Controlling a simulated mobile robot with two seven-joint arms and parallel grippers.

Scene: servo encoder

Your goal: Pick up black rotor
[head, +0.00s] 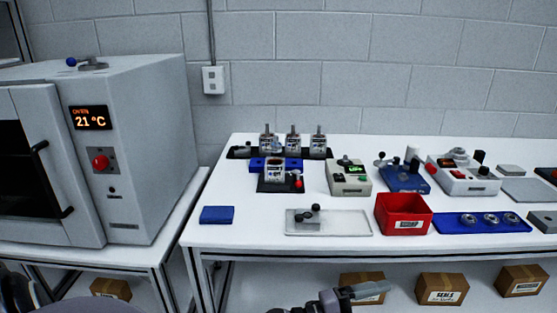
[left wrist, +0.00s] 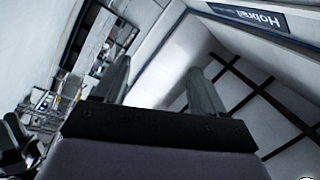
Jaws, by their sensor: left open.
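I cannot tell for sure which part is the black rotor. Small dark parts show in the head view: a dark round piece (head: 241,150) at the left end of a black rack, dark knobs (head: 315,208) on a grey block in a clear tray, and a black cylinder (head: 479,156) by the right-hand device. My left gripper (head: 372,290) is low in front of the table's front edge, apart from all of these. In the left wrist view its two fingers (left wrist: 160,88) are spread with nothing between them. My right gripper is not in view.
The white table (head: 260,233) holds motors (head: 292,143) in the rack, a green-display device (head: 348,178), a red bin (head: 403,215), a blue ring tray (head: 510,229) and a blue block (head: 216,215). An oven (head: 145,150) stands left. Boxes (head: 442,288) sit below.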

